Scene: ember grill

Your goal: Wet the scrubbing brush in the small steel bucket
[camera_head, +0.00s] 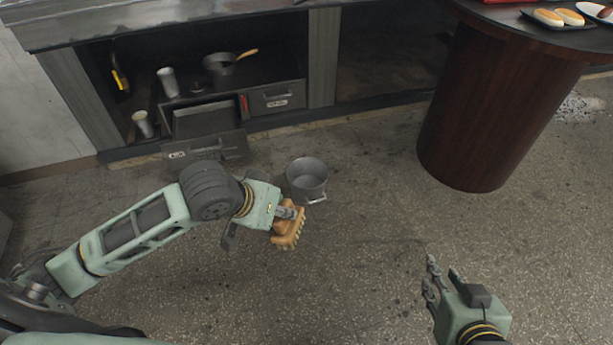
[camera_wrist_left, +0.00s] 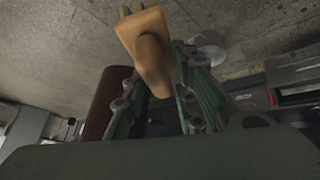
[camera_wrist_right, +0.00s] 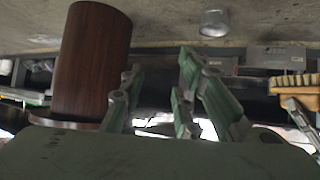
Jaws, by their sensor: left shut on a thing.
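The scrubbing brush (camera_head: 287,232) has a tan wooden body and pale bristles. My left gripper (camera_head: 284,213) is shut on it and holds it just in front of and slightly left of the bucket, outside its rim. The brush also shows between the fingers in the left wrist view (camera_wrist_left: 146,42), and at the right edge of the right wrist view (camera_wrist_right: 294,84). The small steel bucket (camera_head: 307,176) stands upright on the floor; it also shows in the right wrist view (camera_wrist_right: 214,22). I cannot make out water in it. My right gripper (camera_head: 443,270) is open and empty, to the right.
Behind the bucket is a counter with an open shelf (camera_head: 190,100) holding a pan (camera_head: 221,63) and metal cups (camera_head: 168,82). A drawer front (camera_head: 205,147) juts out low at left. A round dark wooden pedestal (camera_head: 490,120) stands at right. The floor between is clear.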

